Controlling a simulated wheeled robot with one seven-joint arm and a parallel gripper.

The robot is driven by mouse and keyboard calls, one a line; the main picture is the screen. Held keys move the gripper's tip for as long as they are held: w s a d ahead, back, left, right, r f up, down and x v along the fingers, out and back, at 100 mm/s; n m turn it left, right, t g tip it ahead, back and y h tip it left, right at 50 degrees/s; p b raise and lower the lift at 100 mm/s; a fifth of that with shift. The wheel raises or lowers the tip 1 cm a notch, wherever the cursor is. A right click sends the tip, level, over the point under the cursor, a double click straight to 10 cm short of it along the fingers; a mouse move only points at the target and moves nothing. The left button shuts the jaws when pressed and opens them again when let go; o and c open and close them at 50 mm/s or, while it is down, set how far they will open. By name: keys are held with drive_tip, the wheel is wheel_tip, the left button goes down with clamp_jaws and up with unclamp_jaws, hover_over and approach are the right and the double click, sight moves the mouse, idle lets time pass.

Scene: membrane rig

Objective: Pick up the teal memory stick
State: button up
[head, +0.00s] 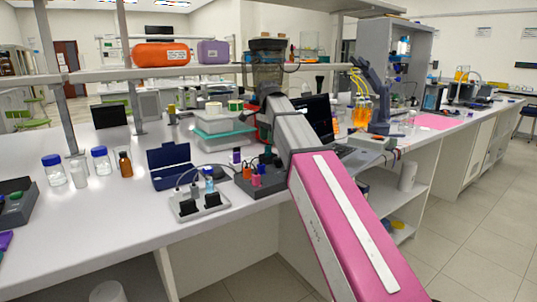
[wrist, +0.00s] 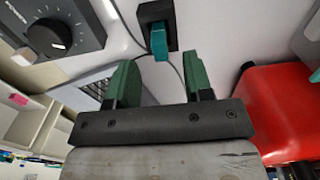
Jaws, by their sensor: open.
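The teal memory stick (wrist: 159,42) shows in the wrist view at the top middle. One end sits in or against a small black block (wrist: 156,16), and the other end points toward my gripper. My gripper (wrist: 160,68) has two dark green fingers, spread apart and empty. The stick lies just beyond the fingertips, roughly in line with the gap between them. I cannot tell how far away it is in depth. In the head view I cannot make out the stick, and my arm hides the fingers.
A dark device with a round knob (wrist: 50,38) is at the wrist view's upper left, and a red object (wrist: 288,105) is close at its right. The head view's bench holds a blue case (head: 170,166), a socket strip (head: 198,205), bottles (head: 101,161) and a shelf (head: 215,70).

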sight(268, 146)
drive_tip(key=shift+f, duration=2.3)
clamp_jaws()
drive_tip(key=shift+r, duration=0.1)
